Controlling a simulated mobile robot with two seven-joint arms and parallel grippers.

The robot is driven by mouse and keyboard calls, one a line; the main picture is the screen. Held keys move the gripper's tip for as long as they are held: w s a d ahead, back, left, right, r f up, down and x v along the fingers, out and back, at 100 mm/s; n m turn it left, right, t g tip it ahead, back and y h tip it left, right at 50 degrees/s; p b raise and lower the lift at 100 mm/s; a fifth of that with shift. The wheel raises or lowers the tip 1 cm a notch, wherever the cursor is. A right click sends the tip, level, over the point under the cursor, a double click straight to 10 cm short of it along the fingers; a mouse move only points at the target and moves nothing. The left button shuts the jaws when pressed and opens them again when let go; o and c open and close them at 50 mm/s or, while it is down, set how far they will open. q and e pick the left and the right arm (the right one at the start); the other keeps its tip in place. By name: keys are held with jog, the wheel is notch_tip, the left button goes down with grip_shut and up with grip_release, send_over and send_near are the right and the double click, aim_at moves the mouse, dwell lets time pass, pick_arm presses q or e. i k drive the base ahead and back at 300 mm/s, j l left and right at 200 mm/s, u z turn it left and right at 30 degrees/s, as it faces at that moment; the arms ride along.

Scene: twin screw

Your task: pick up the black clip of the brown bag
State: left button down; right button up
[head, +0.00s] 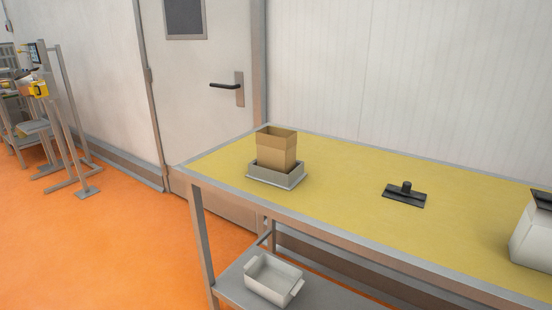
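The brown bag (276,149) stands upright with its top open, in a shallow grey holder (277,179) on the left part of the table. A flat black piece with a short upright knob (405,193) lies on the yellow tabletop to the right of the bag, apart from it. It may be the black clip, but I cannot tell for sure. No clip shows on the bag itself. Neither of my grippers is in view.
The yellow-topped table (342,190) has free room between bag and black piece. A white container with a dark top (534,236) stands at the right edge. A white tray (272,280) sits on the lower shelf. A door (205,100) and wall stand behind.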

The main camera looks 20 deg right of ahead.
aim_at(404, 194)
jog(key=z, duration=1.3)
